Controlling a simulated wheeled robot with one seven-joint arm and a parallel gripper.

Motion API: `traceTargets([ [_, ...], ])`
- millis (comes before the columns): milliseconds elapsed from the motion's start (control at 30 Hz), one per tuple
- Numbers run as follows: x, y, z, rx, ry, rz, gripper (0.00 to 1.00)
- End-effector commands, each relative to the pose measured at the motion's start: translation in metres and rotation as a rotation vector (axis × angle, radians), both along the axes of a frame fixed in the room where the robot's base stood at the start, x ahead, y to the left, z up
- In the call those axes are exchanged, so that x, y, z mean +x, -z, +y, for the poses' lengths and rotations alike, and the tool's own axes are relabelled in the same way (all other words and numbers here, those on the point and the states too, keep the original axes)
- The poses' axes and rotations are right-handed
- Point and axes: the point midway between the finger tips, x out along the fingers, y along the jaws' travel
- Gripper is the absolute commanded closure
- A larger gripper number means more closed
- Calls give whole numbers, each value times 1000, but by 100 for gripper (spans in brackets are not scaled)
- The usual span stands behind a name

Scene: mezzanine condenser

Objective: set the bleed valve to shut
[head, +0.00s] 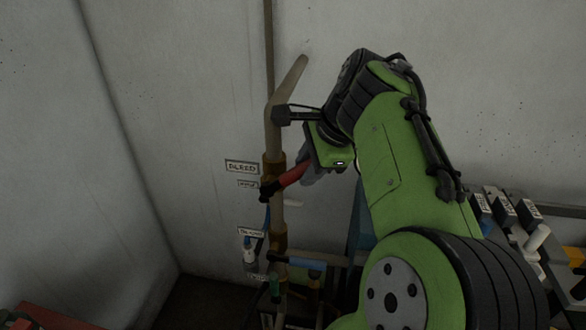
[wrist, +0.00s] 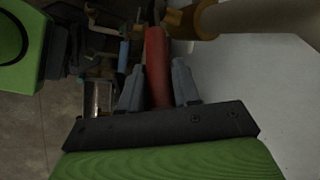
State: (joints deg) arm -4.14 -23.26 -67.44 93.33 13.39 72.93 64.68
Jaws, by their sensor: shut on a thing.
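The bleed valve's red lever (head: 291,176) sticks out to the right and slightly upward from the brass valve body (head: 273,165) on the vertical pipe. A "BLEED" label (head: 242,167) is on the wall to its left. My gripper (head: 308,167) is at the outer end of the lever. In the wrist view the red lever (wrist: 156,50) runs between the two grey fingers of my gripper (wrist: 159,80), which are shut on it. The gripper and arm hide the lever's outer end in the head view. The valve's inner parts do not show.
A pipe branch (head: 292,77) bends toward the wall above. Switch boxes (head: 503,209) stand at right. Wall at left is bare.

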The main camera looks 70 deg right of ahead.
Motion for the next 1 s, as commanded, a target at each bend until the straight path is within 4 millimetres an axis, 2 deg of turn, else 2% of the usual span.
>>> traceTargets([
  [33, -2, 10, 1, 12, -5, -49, 100],
  [500, -19, 52, -2, 75, -6, -469, 100],
  [733, -22, 66, -3, 98, -5, -616, 100],
  [1000, -23, 74, -3, 114, -3, -708, 100],
])
